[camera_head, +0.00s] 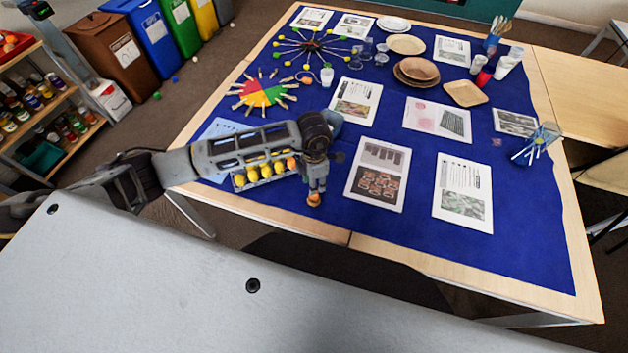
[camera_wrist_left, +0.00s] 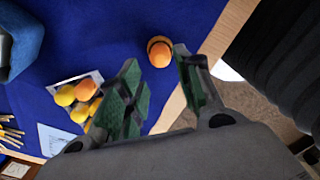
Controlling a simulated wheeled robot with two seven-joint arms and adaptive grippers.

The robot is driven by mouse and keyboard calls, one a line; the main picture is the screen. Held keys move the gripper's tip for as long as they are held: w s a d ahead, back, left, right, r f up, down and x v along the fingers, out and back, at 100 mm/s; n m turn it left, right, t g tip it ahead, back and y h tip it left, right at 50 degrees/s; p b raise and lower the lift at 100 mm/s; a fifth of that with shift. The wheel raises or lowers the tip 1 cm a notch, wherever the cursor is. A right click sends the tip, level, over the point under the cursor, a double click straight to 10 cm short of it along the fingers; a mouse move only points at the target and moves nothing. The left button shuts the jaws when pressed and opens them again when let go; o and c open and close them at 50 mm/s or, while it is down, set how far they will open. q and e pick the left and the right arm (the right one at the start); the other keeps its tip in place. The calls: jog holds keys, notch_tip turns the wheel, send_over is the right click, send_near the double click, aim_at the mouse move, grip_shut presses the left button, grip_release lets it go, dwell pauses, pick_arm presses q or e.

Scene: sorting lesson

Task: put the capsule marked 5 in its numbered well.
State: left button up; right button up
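An orange capsule (camera_head: 314,200) stands on the blue cloth near the table's front edge, directly below my left gripper (camera_head: 315,184). In the left wrist view the same orange capsule (camera_wrist_left: 160,50) shows in the gap between the fingertips of my left gripper (camera_wrist_left: 157,60). The fingers are spread and I see no contact with it. A light tray (camera_head: 240,184) with several yellow and orange capsules lies just left of the gripper, partly hidden by my arm. Part of the tray (camera_wrist_left: 96,76) shows in the left wrist view. I cannot read any number. My right gripper is not visible.
Printed sheets (camera_head: 378,174) lie right of the gripper. A blue container (camera_head: 335,122) stands behind it, partly hidden by my arm. A coloured wheel with clothespins (camera_head: 262,92) lies farther back. The cloth immediately right of the capsule is clear.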

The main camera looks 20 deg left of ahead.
pick_arm(q)
jog(key=shift+f, duration=0.6)
jog(key=shift+f+b, duration=1.35)
jog(key=shift+f, duration=0.7)
jog(key=shift+f+b, duration=0.5)
jog(key=shift+b, duration=0.15)
jog(key=shift+f, duration=0.1)
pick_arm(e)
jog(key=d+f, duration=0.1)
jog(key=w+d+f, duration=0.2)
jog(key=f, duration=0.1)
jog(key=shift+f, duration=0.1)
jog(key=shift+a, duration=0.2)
pick_arm(q)
jog(key=shift+c, duration=0.4)
